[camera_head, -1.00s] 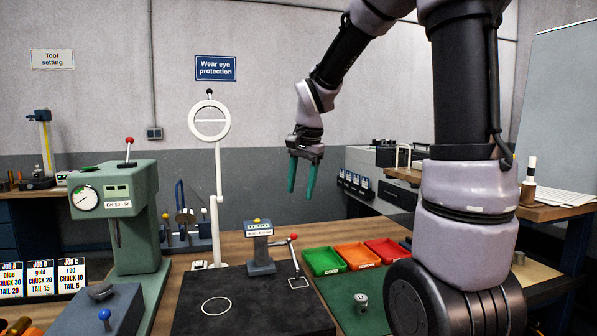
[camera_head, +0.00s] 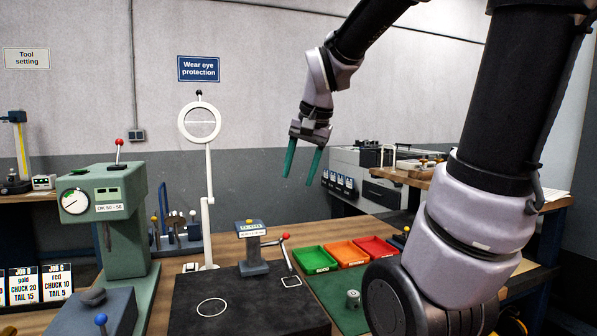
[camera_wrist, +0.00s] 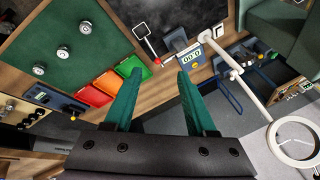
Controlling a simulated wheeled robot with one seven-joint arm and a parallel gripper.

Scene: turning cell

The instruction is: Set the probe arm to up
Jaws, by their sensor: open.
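A small grey probe stand (camera_head: 252,262) with a display head and yellow button stands on the black plate (camera_head: 215,320). Its probe arm (camera_head: 272,243) reaches out to the right, with a red knob (camera_head: 285,237) at its outer end and a thin rod slanting down from there toward a white square outline. In the wrist view the stand's display (camera_wrist: 190,57) and red knob (camera_wrist: 157,61) lie beyond the fingertips. My gripper (camera_head: 300,181) is open and empty, high above and apart from the stand. Its two green fingers show in the wrist view (camera_wrist: 158,75).
Green (camera_head: 315,260), orange (camera_head: 346,253) and red (camera_head: 377,247) trays lie right of the stand. A white ring-topped post (camera_head: 209,215) stands behind it. A green machine with a dial (camera_head: 110,200) is at the left. A small metal part (camera_head: 352,299) lies on the green mat.

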